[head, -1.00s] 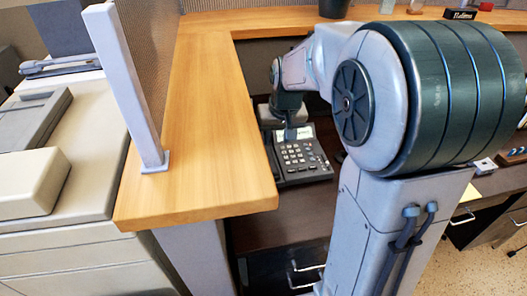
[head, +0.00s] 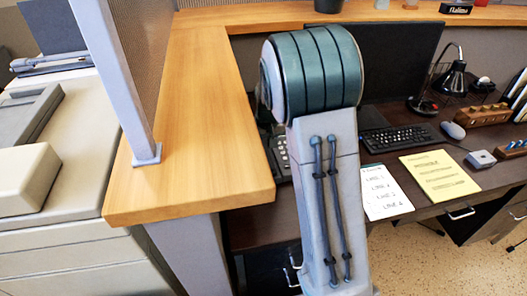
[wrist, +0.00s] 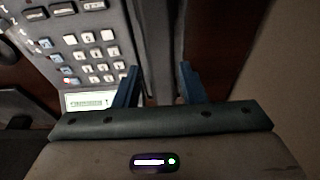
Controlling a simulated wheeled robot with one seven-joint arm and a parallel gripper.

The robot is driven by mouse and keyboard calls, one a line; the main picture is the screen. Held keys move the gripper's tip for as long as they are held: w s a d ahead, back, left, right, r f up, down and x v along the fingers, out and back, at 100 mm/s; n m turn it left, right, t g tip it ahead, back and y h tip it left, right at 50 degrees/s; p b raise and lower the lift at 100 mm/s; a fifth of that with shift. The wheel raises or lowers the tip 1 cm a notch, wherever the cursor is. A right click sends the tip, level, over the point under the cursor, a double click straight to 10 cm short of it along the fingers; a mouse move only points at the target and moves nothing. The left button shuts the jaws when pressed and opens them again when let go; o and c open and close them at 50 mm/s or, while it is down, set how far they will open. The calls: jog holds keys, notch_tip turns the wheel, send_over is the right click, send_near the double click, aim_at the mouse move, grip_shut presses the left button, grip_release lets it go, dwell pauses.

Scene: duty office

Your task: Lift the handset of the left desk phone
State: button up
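The desk phone (head: 281,158) is mostly hidden behind my arm in the head view; only part of its keypad side shows. In the wrist view the dark phone (wrist: 85,52) fills the upper left, with pale keys and a small lit display. A long dark bar that looks like its handset (wrist: 156,35) runs along the phone's side. My gripper (wrist: 159,67) is open, its two blue fingers apart at either side of this bar. Whether they touch it, I cannot tell. The head view does not show my gripper, as my arm covers it.
The wooden counter (head: 205,110) and a pale upright post (head: 118,80) stand to the left. A monitor (head: 395,60), keyboard (head: 398,138), white sheet (head: 386,192) and yellow sheet (head: 439,175) are on the desk to the right. A lamp (head: 452,78) stands farther right.

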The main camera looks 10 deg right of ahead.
jog(key=x, duration=0.2)
jog(key=w+x, duration=0.1)
jog(key=x, duration=0.1)
jog(key=shift+w+f, duration=0.1)
jog(key=shift+f, duration=0.3)
jog(key=shift+f, duration=0.15)
jog(key=c, duration=0.7)
jog(key=shift+c, duration=0.2)
